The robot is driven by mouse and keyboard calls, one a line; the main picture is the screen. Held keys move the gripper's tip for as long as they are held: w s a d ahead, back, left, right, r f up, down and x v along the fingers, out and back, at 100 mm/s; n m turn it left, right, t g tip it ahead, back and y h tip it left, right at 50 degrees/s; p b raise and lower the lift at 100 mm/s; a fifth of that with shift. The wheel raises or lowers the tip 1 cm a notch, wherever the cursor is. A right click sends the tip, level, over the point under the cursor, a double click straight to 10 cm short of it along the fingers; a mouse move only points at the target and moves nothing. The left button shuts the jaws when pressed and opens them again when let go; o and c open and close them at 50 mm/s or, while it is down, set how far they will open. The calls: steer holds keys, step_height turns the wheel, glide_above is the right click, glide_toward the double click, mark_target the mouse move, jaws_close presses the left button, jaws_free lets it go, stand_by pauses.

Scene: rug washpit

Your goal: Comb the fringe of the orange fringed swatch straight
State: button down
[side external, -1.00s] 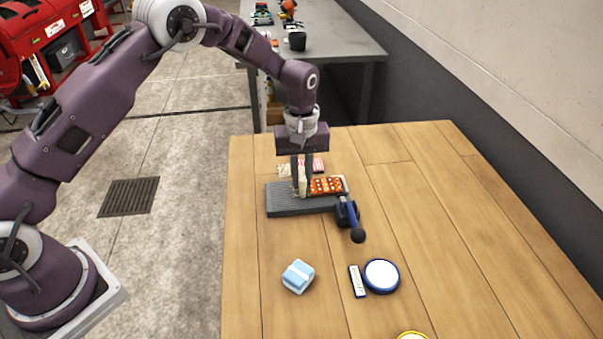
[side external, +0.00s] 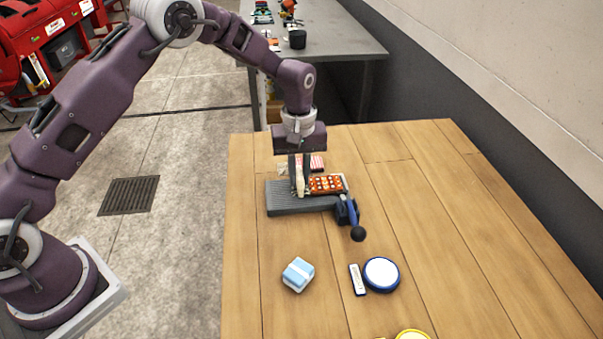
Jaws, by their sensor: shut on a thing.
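The orange fringed swatch (side external: 327,183), with a pale pattern, lies flat on a grey ribbed board (side external: 288,208) on the wooden table. A clamp with a blue lever and black knob (side external: 349,214) sits at the swatch's right front corner. My gripper (side external: 299,187) points down at the swatch's left end, shut on a slim cream piece that looks like a comb (side external: 299,181). The fingers and comb hide most of the fringe there. I cannot tell whether the comb's teeth touch the fringe or how straight the strands lie.
A red-and-white striped swatch (side external: 317,163) and a pale one (side external: 283,169) lie behind the board. In front are a light blue block (side external: 298,274), a small white brush-like bar (side external: 357,280), a blue-rimmed white disc (side external: 381,273) and a yellow-rimmed one (side external: 412,335). The table's right side is clear.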

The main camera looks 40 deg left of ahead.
steer(key=shift+s+a, duration=0.85)
steer(key=shift+s+a, duration=0.1)
steer(key=shift+s+a, duration=0.65)
stand_by(0.3)
steer(key=shift+r, duration=2.5)
steer(key=w+d, duration=0.3)
steer(key=shift+w+d, duration=0.25)
steer(key=shift+w, duration=0.05)
steer(key=shift+f, duration=1.95)
